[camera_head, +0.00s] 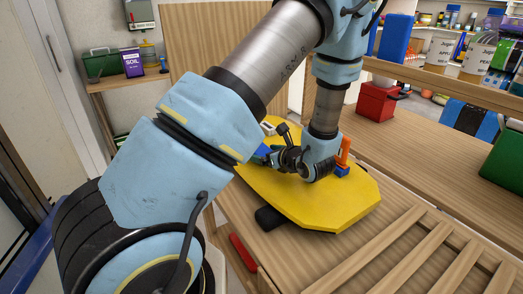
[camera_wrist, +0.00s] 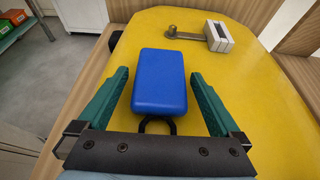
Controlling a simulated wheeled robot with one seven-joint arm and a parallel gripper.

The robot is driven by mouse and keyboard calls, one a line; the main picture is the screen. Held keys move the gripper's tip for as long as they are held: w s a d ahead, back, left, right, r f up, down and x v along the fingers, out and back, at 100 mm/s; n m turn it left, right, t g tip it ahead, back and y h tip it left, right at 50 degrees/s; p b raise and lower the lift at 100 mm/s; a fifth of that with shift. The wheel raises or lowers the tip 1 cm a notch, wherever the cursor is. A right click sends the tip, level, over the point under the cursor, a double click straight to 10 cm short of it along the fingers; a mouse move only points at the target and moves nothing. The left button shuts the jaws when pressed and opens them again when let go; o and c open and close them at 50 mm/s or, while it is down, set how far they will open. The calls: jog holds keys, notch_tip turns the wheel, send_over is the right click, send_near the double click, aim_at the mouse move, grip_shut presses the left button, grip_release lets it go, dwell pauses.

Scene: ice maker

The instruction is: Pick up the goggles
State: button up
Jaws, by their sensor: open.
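I cannot make out any goggles in either view. In the wrist view, my gripper (camera_wrist: 160,85) is open, with a teal finger on each side of a blue rounded block (camera_wrist: 160,80). The block has a black loop at its near end and lies on a yellow board (camera_wrist: 240,105). Gaps show between both fingers and the block. In the head view, my gripper is low over the yellow board (camera_head: 345,205), partly hidden by my wrist. A bit of blue (camera_head: 262,151) shows by it.
A grey metal piece (camera_wrist: 217,37) with a bar lies farther along the board. An orange and blue item (camera_head: 343,152) is on the board beside my wrist. A red box (camera_head: 376,102) stands on the wooden bench behind. Wooden slats (camera_head: 410,250) lie at front right.

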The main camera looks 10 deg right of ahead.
jog(key=shift+x, duration=0.9)
jog(key=shift+c, duration=0.2)
jog(key=c, duration=1.2)
